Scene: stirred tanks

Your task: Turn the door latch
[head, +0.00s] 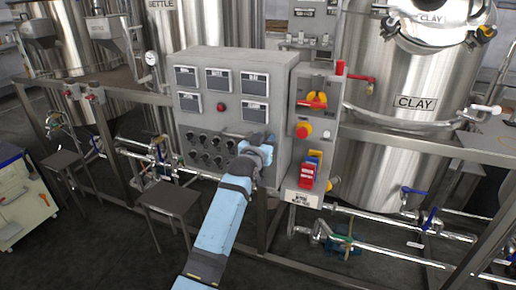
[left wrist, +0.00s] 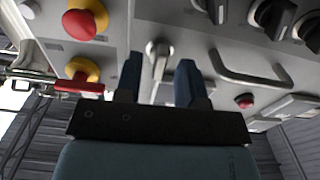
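The door latch (left wrist: 158,58) is a small pale metal lever on the grey control cabinet (head: 238,62). In the left wrist view it shows between the two dark blue fingers of my left gripper (left wrist: 159,82), with a gap on each side of it. The fingers are apart and hold nothing. In the head view my left gripper (head: 260,142) is at the lower right of the cabinet front and hides the latch there. I cannot tell how far the fingertips reach along the lever. My right gripper is in neither view.
Black knobs (head: 205,150) and a bar handle (left wrist: 248,70) are on the cabinet front near the gripper. A side panel (head: 318,120) with red and yellow switches stands close on the right. Steel tanks (head: 395,110) and pipes (head: 390,246) are around it.

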